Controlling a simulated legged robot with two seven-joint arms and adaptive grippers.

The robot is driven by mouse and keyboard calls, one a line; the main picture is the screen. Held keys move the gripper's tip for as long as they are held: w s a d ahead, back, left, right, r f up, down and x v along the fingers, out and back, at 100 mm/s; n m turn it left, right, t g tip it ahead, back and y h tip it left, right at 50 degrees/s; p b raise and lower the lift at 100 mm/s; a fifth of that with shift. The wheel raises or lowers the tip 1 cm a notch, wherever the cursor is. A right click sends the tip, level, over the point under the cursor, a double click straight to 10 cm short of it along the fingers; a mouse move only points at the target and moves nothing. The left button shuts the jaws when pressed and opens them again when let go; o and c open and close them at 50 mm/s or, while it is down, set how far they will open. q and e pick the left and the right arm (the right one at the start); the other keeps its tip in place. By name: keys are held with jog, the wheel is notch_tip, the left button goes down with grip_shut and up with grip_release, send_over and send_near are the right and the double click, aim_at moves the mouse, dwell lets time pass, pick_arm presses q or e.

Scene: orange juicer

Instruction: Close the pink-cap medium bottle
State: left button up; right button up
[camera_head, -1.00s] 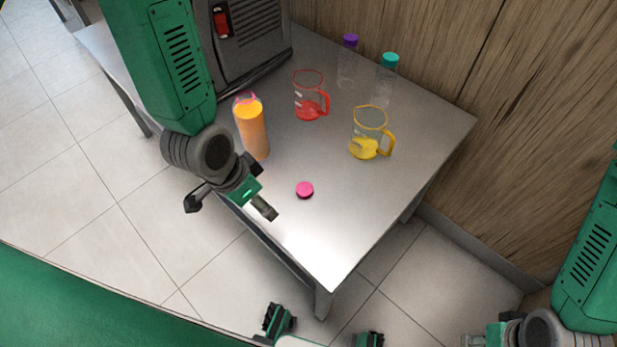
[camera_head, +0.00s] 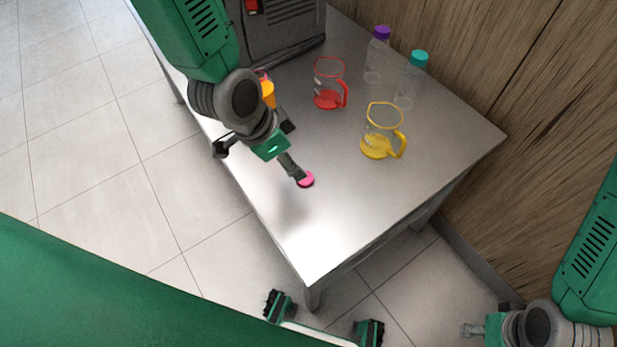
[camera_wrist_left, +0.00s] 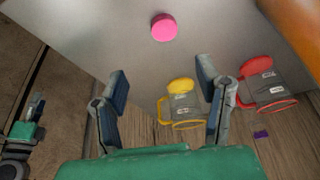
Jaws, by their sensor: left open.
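The pink cap (camera_head: 307,180) lies on the metal table; it also shows in the left wrist view (camera_wrist_left: 163,27), beyond my fingers. The medium bottle (camera_head: 268,92), filled with orange juice, stands near the table's left edge, mostly hidden behind my left wrist. Its orange side fills the upper right corner of the left wrist view (camera_wrist_left: 300,20). My left gripper (camera_head: 258,162) is open and empty, with one fingertip overlapping the cap's edge in the head view; I cannot tell whether they touch. My right gripper (camera_head: 472,330) is at the lower right, away from the table, its jaw opening unclear.
Clear bottles with a purple cap (camera_head: 382,32) and a teal cap (camera_head: 419,57) stand by the wooden wall. The juicer (camera_head: 285,35) is at the back. The table's front (camera_head: 310,235) is clear.

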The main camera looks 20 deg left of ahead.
pick_arm(q)
send_over(307, 178)
jog(key=s+a, duration=0.2)
notch_tip(307, 178, down, 5)
jog(key=shift+w+b, duration=0.1)
jog(key=shift+b, duration=0.3)
jog(key=shift+w+a+f, duration=0.1)
jog(key=shift+a+f, duration=0.1)
jog(key=shift+f, duration=0.1)
jog(key=shift+a+f, duration=0.1)
jog(key=shift+a, duration=0.1)
jog(key=shift+d, duration=0.35)
jog(key=shift+d+f, duration=0.1)
jog(key=shift+d, duration=0.15)
jog(key=x, duration=0.3)
jog(key=b+x, duration=0.1)
jog(key=shift+w+a+f, duration=0.1)
jog(key=shift+a+f, duration=0.15)
jog(key=shift+f, duration=0.1)
jog(key=shift+w+a+f, duration=0.1)
jog(key=shift+a+f, duration=0.05)
jog(key=shift+a, duration=0.15)
jog(key=shift+d, duration=0.45)
jog(key=c, duration=0.8)
pick_arm(e)
jog(key=shift+a+f, duration=0.25)
jog(key=shift+f, duration=0.85)
